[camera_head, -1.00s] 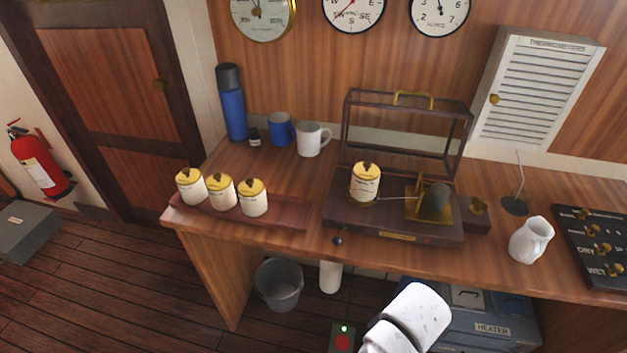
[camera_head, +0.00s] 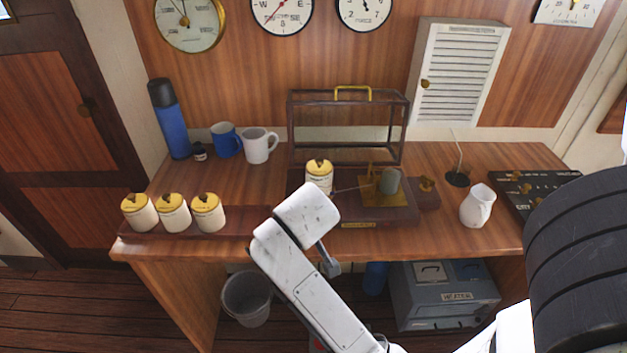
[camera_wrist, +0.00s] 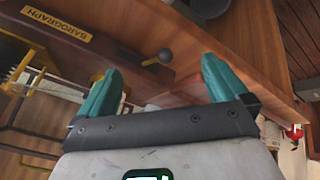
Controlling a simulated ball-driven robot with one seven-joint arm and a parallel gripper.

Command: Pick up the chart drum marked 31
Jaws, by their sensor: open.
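Three cream chart drums with yellow tops stand in a row on a wooden rack (camera_head: 245,222) at the desk's left: a left drum (camera_head: 139,213), a middle drum (camera_head: 174,213) and a right drum (camera_head: 208,213). A fourth drum (camera_head: 319,176) stands on the barograph (camera_head: 400,213). Their markings are too small to read, so I cannot tell which is 31. My gripper (camera_wrist: 162,65) shows in the wrist view with teal fingers apart and nothing between them. It is near the barograph's nameplate and a dark knob (camera_wrist: 165,55). No drum shows in the wrist view.
The barograph's glazed cover (camera_head: 347,125) stands behind its base. A blue flask (camera_head: 170,125), a blue mug (camera_head: 226,140) and a white mug (camera_head: 259,147) are at the back left.

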